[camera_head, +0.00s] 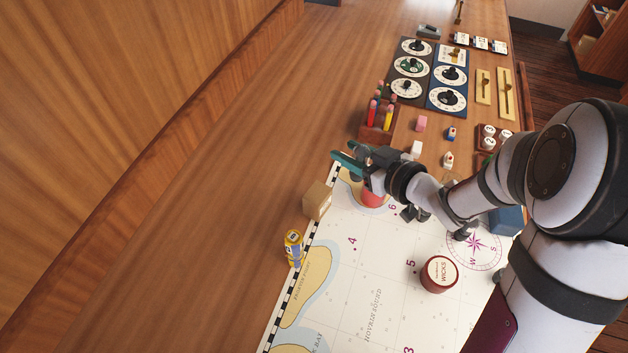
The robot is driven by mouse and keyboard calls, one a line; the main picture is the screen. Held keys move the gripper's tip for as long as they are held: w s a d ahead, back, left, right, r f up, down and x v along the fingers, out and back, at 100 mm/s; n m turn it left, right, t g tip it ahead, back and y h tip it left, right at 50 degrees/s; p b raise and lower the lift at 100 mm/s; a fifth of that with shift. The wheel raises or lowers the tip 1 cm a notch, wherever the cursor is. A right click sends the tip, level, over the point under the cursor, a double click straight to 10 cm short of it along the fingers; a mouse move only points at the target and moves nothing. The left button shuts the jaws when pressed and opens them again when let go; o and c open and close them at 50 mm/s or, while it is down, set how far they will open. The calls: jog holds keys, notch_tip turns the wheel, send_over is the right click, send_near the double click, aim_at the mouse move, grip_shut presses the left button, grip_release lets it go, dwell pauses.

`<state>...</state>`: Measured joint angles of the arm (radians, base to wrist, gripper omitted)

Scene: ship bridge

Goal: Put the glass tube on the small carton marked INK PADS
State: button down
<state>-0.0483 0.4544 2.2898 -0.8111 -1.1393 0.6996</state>
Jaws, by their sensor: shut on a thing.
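My gripper (350,162) has teal fingers and is above the far left part of the chart. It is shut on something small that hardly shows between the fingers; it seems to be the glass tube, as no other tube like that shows. A small brown carton (317,201) sits at the chart's left edge, below and to the left of my gripper in the picture. No INK PADS marking can be read on it from here. The gripper is apart from the carton. My wrist and arm hide part of the chart.
A red cylinder (371,198) stands just below my gripper. A yellow and blue item (293,248) is near the carton. A round WICKS tin (439,274) sits on the chart (365,300). A pen holder (376,133) stands behind. Bare wood lies left of the carton.

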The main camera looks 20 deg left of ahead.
jog(key=a+f, duration=0.8)
jog(key=f, duration=0.1)
jog(key=shift+s, duration=0.2)
jog(key=shift+a, duration=0.1)
jog(key=shift+f, duration=0.1)
jog(key=shift+c, duration=2.4)
grip_release()
